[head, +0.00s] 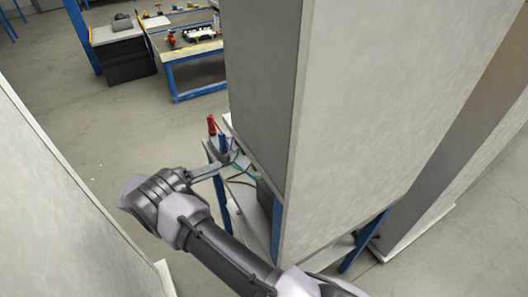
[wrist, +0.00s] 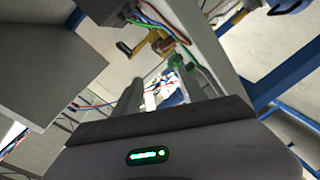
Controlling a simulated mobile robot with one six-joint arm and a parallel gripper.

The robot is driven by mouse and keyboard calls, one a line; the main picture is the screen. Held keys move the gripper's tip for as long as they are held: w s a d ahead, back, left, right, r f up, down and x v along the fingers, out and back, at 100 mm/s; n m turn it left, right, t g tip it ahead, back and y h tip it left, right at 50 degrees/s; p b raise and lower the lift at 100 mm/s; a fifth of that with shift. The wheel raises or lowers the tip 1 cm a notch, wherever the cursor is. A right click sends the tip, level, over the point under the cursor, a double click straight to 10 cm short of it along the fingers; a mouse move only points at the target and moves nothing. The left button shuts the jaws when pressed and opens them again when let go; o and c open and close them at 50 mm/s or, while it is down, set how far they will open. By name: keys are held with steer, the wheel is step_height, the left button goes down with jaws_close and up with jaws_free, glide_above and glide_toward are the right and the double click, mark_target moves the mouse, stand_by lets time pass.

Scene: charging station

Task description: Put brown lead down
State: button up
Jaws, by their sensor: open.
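My gripper (head: 218,167) reaches over the edge of a small blue-legged stand beside a tall grey cabinet. In the wrist view its fingers (wrist: 183,82) are apart, and no lead is clearly held between them. Thin coloured leads (head: 240,172) lie on the stand just right of the fingertips; a brownish one (head: 240,182) is among them, though small. In the wrist view a brown lead (wrist: 178,32) runs with green and blue ones beyond the fingers, near a yellow part (wrist: 155,42). Where the brown lead ends is hidden.
The tall grey cabinet (head: 350,110) stands close on the right of the stand and hides part of it. A red item (head: 211,125) and a blue item (head: 222,142) stand at its far edge. A grey panel (head: 60,200) is on the left. Open floor lies between.

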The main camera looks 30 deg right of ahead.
step_height(320, 180, up, 2)
steer(key=n+p, duration=0.2)
steer(key=n, duration=0.4)
steer(key=n+y, duration=0.3)
steer(key=n, duration=1.2)
glide_above(246, 174)
step_height(246, 174, down, 4)
steer(key=shift+s+f, duration=0.1)
steer(key=shift+f, duration=0.05)
steer(key=b+x, duration=0.1)
steer(key=x, duration=0.2)
steer(key=b+x, duration=0.1)
steer(key=x, duration=0.2)
steer(key=shift+w+d, duration=0.15)
steer(key=shift+w, duration=0.1)
steer(key=shift+r, duration=0.25)
steer(key=shift+c, duration=1.2)
jaws_close()
